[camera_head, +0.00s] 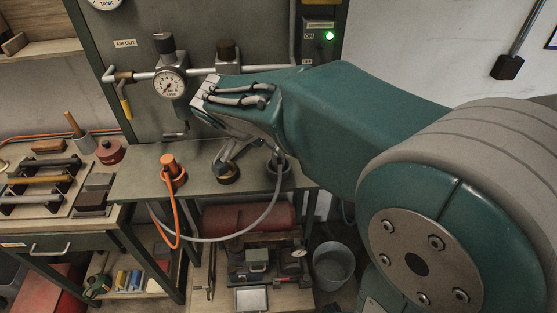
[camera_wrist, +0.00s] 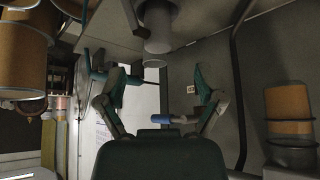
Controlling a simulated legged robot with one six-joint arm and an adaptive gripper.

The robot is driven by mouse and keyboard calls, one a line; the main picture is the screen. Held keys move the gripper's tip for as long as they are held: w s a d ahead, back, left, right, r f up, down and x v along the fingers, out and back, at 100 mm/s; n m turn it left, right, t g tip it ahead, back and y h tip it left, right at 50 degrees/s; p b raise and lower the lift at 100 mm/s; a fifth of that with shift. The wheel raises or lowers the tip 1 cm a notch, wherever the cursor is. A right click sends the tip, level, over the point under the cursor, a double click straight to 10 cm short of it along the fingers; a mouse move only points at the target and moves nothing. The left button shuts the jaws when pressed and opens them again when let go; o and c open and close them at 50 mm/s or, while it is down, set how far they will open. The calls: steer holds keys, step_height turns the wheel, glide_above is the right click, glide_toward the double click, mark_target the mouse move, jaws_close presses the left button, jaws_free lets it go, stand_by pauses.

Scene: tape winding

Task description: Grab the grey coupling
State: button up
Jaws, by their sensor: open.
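The grey coupling (camera_head: 278,172) stands in a dark round holder on the bench at the panel's foot, in the head view. A grey hose hangs from it in a loop; part of its top is close behind my arm. My gripper (camera_head: 229,160) points down, left of the grey coupling and above another dark round holder (camera_head: 228,175). In the wrist view my gripper (camera_wrist: 152,90) has its two fingers spread wide, with nothing held between them. I cannot surely pick out the grey coupling in the wrist view.
An orange coupling (camera_head: 172,169) with an orange hose stands to the left on the same bench (camera_head: 138,186). The panel behind carries a pressure gauge (camera_head: 169,85) and a pipe. A bucket (camera_head: 333,262) stands on the floor. Tools lie on the left table.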

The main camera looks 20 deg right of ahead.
mark_target(279, 162)
steer(key=shift+x, duration=0.75)
steer(key=x, duration=0.5)
steer(key=shift+d+f, duration=0.1)
steer(key=shift+d, duration=0.2)
steer(key=shift+a, duration=0.45)
steer(key=shift+c, duration=1.2)
steer(key=c, duration=0.5)
jaws_close()
steer(key=shift+d, duration=0.25)
